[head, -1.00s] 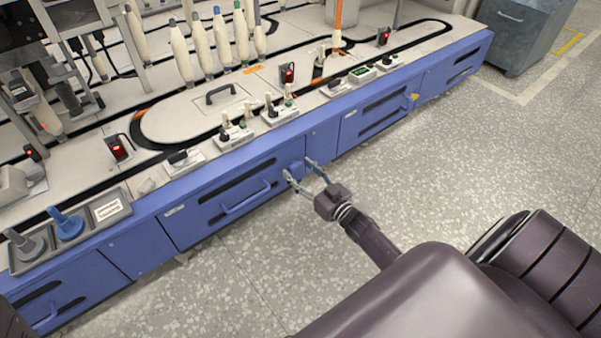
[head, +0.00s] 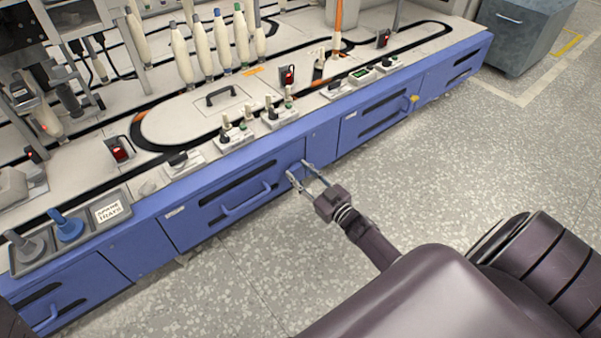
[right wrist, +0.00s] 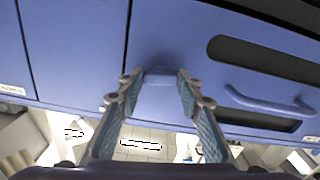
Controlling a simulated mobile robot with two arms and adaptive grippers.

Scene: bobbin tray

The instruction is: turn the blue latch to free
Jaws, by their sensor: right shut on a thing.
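The blue latch (right wrist: 160,72) is a small blue piece on the blue front panel, level across the picture in the right wrist view. It also shows in the head view (head: 298,171), small and partly hidden, at the right end of the wide drawer. My right gripper (head: 298,171) reaches the panel from the front. In the right wrist view its two fingers (right wrist: 157,78) are on either side of the latch, with the tips shut on its ends. My left gripper is not in view.
A drawer with a blue bar handle (head: 246,199) is left of the latch. The worktop above carries several bobbins (head: 200,50), switch boxes and a tray (head: 125,207) with two pegs. The speckled floor (head: 420,190) in front is clear.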

